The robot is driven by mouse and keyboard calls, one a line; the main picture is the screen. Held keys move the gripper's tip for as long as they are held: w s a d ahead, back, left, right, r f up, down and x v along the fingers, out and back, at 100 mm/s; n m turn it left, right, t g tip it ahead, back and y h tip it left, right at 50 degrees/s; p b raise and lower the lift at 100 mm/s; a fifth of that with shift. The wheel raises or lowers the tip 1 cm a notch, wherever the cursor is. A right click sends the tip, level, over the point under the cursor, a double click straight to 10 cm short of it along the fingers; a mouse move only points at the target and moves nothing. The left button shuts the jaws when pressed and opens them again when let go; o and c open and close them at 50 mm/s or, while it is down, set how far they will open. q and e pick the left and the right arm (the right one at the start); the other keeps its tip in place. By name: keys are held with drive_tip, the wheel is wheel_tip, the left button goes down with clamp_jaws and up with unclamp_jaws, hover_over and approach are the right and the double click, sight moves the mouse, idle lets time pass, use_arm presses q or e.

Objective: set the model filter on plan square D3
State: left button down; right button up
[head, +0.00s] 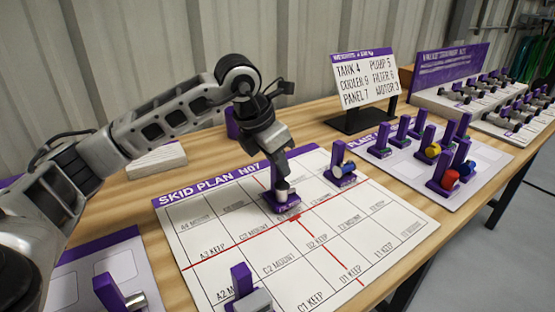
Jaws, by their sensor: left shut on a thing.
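The skid plan board (400,222) lies on the bench, a white sheet with a purple title strip, labelled squares and red lines. My left gripper (280,182) points down over its upper middle and is shut on the model filter (283,205), a small pale cylinder on a purple base. The base is at or just above the board, by a red line crossing; I cannot tell if it touches. The gripper hides the model's upper part, and the D3 label cannot be read. My right gripper is not in view.
A model with a blue cylinder (340,173) stands right of the held one; a grey model (248,296) stands at the board's front. Several models stand on a white sheet (487,187) at right. A sign (365,78) stands behind. The board's right front is clear.

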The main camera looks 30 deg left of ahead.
use_arm(q)
drive_tip(key=shift+f+b, duration=0.6)
drive_tip(key=shift+f, duration=0.1)
idle(0.7)
drive_tip(key=c, duration=1.2)
unclamp_jaws()
drive_tip(key=shift+r, duration=0.1)
drive_tip(key=shift+r+p, duration=0.55)
drive_tip(key=shift+r, duration=0.1)
drive_tip(key=shift+r+p, duration=0.5)
drive_tip(key=shift+r, duration=0.1)
wheel_tip(320, 180, up, 6)
drive_tip(key=p, duration=0.4)
drive_tip(key=shift+f, duration=0.15)
